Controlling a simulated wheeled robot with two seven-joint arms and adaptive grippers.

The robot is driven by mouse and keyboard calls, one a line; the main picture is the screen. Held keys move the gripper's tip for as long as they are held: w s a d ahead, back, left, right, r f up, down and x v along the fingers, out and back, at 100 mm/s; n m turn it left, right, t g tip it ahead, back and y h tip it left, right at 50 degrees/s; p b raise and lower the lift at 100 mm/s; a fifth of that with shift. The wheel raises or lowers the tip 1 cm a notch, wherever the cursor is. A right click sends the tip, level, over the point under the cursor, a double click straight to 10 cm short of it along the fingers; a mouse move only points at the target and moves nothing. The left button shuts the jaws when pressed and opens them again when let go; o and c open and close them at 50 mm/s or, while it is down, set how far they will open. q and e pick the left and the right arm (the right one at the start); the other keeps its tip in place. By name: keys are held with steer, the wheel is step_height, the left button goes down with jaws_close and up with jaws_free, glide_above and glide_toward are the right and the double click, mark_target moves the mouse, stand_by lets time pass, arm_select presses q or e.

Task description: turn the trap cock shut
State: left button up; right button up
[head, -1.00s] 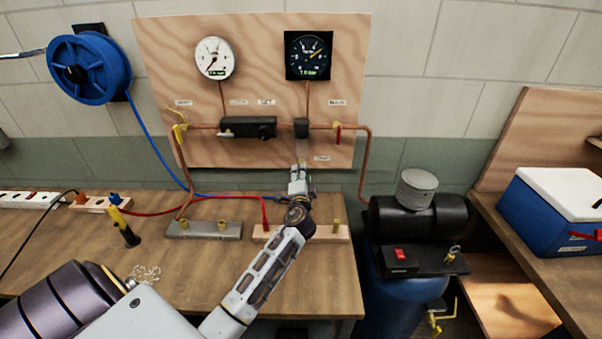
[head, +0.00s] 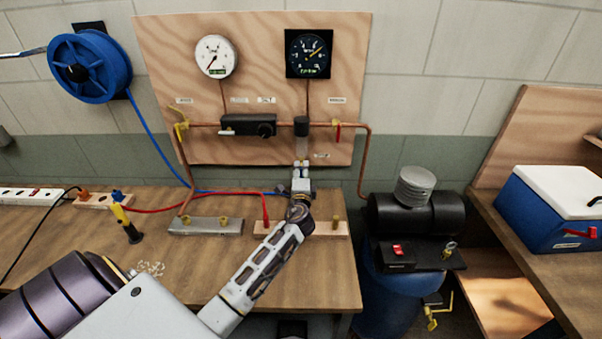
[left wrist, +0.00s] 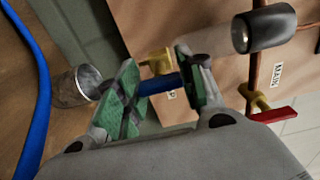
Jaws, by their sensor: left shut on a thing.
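The trap is the black-capped unit (head: 301,127) with a pale bowl, on the pipe below the dark gauge. Its cap also shows at the top right of the left wrist view (left wrist: 272,27). The trap cock has a yellow body (left wrist: 155,64) and a blue handle (left wrist: 160,83), seen in the left wrist view. My left gripper (left wrist: 160,88) is shut on the blue handle, which lies between its green pads. In the head view my left gripper (head: 301,168) points up just below the bowl and hides the cock. My right gripper is not in view.
A cock with a red lever (left wrist: 275,115) stands close right of the gripper, by the MAIN label. The copper pipe (head: 368,150) runs down beside it. Hoses and a wooden strip (head: 325,229) lie on the bench below. The compressor (head: 418,215) stands right.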

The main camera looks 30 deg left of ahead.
arm_select(q)
steer(key=o, duration=1)
steer(key=shift+o, duration=0.2)
steer(key=shift+v, duration=6)
